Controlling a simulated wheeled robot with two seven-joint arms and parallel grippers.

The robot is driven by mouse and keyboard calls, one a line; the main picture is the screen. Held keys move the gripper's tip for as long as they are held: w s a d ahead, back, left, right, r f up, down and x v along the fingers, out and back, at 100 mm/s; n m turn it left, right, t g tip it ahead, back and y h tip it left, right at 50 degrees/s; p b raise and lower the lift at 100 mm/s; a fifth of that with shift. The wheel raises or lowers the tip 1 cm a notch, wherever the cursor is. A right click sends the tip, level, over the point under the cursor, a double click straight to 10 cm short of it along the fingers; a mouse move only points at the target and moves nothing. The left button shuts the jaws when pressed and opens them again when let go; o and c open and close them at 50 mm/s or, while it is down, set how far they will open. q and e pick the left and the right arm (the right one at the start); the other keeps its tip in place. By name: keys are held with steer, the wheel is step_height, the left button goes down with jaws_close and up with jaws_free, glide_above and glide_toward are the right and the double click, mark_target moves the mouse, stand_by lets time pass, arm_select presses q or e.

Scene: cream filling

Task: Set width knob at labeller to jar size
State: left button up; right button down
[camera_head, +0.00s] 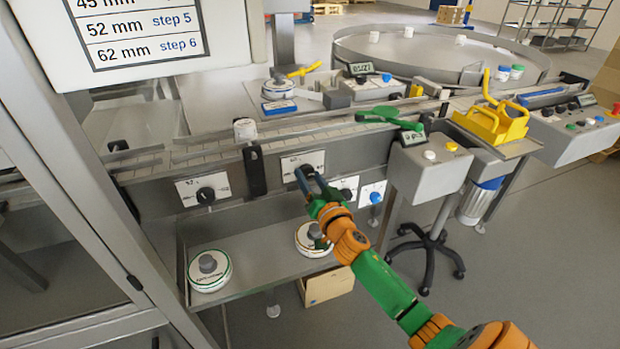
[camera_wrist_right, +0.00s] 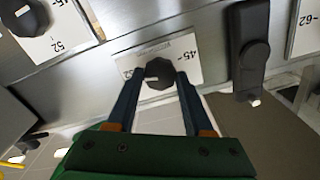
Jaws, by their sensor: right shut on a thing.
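My right gripper (camera_head: 312,184) reaches the front panel of the conveyor machine. Its two blue fingers (camera_wrist_right: 158,92) are shut on a black knob (camera_wrist_right: 160,74), one on each side. This knob sits on a white scale plate (camera_wrist_right: 192,50), where "45" can be read; part of the scale is hidden by the knob and fingers. The same plate shows in the head view (camera_head: 290,163). A sign (camera_head: 140,35) at upper left lists sizes: 45 mm, 52 mm step 5, 62 mm step 6. My left gripper is not in view.
Other knobs sit nearby: a black one (camera_head: 206,195) on the left and a blue one (camera_head: 375,197) on the right. Round white-topped discs (camera_head: 209,271) lie on the shelf below. A control box (camera_head: 430,165) on a stand is close to the right of my arm.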

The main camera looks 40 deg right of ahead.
steer(key=n, duration=0.5)
steer(key=shift+r+p, duration=0.1)
steer(key=shift+p, duration=0.25)
steer(key=n, duration=0.6)
steer(key=shift+p, duration=0.35)
steer(key=n, duration=0.6)
steer(key=shift+n, duration=0.4)
steer(key=n, duration=0.5)
steer(key=shift+n+p, duration=0.3)
steer(key=shift+p, duration=0.05)
steer(key=shift+n, duration=0.3)
steer(key=shift+c, duration=1.5)
jaws_free()
steer(key=shift+w, duration=0.1)
